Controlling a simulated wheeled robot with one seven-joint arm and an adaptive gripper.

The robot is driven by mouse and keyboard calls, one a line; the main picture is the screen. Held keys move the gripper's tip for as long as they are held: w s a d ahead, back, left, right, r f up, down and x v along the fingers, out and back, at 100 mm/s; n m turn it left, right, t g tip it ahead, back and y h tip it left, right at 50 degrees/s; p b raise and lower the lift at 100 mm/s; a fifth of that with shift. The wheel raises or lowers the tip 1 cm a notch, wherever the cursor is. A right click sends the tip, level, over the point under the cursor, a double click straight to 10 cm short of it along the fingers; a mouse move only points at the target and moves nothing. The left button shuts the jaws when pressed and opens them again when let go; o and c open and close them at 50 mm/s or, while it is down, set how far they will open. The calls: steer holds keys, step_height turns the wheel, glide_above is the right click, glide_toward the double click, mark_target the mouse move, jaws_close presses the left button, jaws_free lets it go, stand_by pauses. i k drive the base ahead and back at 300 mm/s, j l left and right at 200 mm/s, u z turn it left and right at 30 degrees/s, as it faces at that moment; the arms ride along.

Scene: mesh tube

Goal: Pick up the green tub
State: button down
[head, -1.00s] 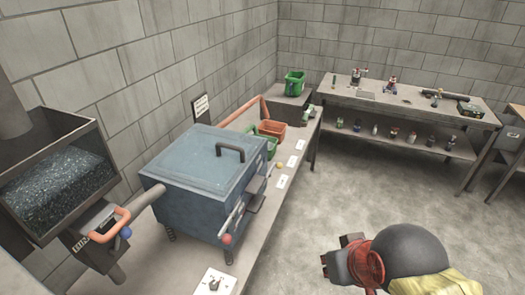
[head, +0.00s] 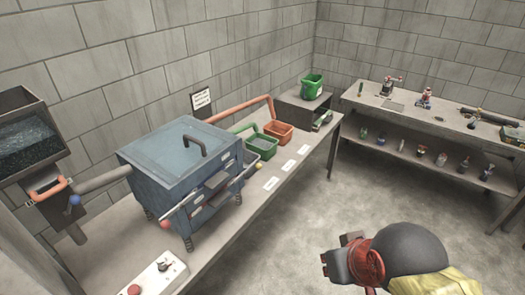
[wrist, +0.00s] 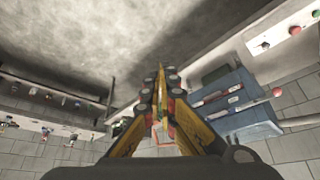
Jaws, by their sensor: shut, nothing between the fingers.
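A green tub (head: 262,147) sits on the long bench beyond the blue machine, beside an orange tub (head: 279,132). A taller, brighter green container (head: 313,86) stands on a raised block at the bench's far end. My gripper (head: 333,265) is at the lower right of the head view, over open floor, well apart from both green containers. In the wrist view my gripper (wrist: 161,80) has its fingers together with nothing between them. I cannot make out the green tub clearly in the wrist view.
The blue machine (head: 182,165) with a lid handle stands on the bench (head: 240,240), left of the tubs. A control box (head: 158,277) is at the near end. A second table (head: 440,125) with tools stands at the back right. The floor between is clear.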

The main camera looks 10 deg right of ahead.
mark_target(265, 145)
steer(key=l, duration=0.2)
steer(key=i+l, duration=1.5)
steer(key=i, duration=0.25)
steer(key=i+l+z, duration=0.1)
steer(key=i, duration=0.35)
steer(key=j, duration=0.1)
steer(key=i, duration=0.05)
